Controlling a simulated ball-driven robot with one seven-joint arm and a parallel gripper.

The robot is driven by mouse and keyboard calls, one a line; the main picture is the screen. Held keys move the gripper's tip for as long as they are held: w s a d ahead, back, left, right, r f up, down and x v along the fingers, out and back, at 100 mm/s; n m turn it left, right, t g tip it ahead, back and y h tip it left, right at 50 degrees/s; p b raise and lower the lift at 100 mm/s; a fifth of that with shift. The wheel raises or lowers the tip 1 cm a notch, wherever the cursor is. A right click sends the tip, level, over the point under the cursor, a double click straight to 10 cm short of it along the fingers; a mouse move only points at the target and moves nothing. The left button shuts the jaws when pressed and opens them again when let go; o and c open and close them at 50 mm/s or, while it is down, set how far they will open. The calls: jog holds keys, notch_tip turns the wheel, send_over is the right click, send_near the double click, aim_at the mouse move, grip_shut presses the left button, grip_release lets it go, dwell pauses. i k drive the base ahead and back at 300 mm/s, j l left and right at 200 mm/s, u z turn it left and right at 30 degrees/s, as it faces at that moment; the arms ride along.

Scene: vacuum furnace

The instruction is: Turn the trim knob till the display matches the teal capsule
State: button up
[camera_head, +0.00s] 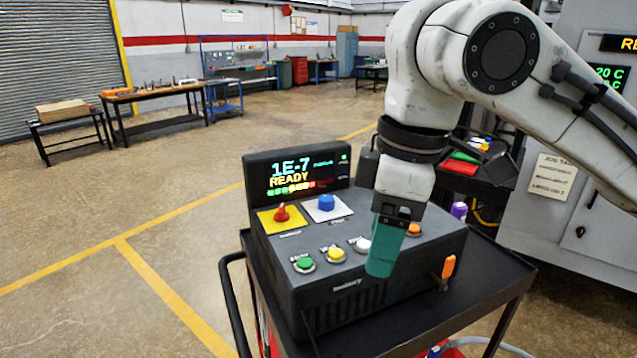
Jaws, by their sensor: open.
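The control box's display (297,175) reads "1E-7" in teal and "READY" in yellow, above a row of small coloured lights. Below it are a red pointer knob (282,213) on a yellow plate and a blue knob (327,203) on a white plate. Their labels are too small to read, so I cannot tell which is the trim knob. My gripper (384,265) points down over the box's front right, right of both knobs and apart from them. Its teal end is open and seems empty. I cannot make out a separate teal capsule.
Green (303,263), yellow (336,254) and white (362,244) buttons line the box's front, with an orange lever (448,267) at right. The box stands on a black cart (405,335). A purple item (458,211) is behind it. Open floor lies left.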

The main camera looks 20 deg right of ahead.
aim_at(325, 203)
jog(key=i, duration=1.05)
